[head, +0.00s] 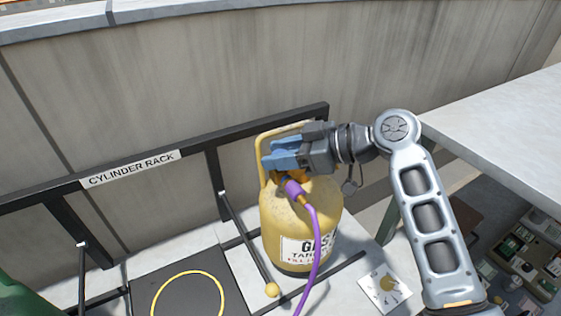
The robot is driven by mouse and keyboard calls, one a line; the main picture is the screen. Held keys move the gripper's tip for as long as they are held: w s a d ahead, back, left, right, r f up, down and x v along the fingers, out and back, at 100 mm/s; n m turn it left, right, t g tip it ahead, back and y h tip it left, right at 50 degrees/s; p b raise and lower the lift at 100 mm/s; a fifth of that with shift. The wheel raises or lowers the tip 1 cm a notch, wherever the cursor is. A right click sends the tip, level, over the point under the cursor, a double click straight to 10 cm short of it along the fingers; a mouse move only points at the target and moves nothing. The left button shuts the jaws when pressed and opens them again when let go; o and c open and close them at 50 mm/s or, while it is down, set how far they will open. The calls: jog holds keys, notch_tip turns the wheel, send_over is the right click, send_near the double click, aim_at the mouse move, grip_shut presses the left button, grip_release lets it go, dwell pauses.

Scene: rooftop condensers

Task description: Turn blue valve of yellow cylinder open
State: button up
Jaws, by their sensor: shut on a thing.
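The yellow cylinder (288,218) stands upright in front of the rack, with a gas label on its front and a yellow guard handle at its top. My gripper (284,154) reaches in from the right, level, at the cylinder's top. It is shut on the blue valve, which is mostly hidden by the jaws; I cannot clearly tell blue valve from blue-grey fingers, nor how far the valve is turned. A purple hose (316,245) with a purple connector (294,189) joins the cylinder just below the jaws and hangs down the front.
A black cylinder rack (265,122) with a label plate (131,169) runs along the concrete wall behind. A dark pad with a yellow ring (188,310) lies at lower left. A marked card (384,288) lies right of the cylinder. A grey surface (505,130) fills the right.

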jog(key=shift+f, duration=0.15)
dwell(0.3)
jog(key=o, duration=1)
jog(key=shift+d, duration=0.1)
jog(key=v, duration=0.7)
jog(key=shift+d+r, duration=0.25)
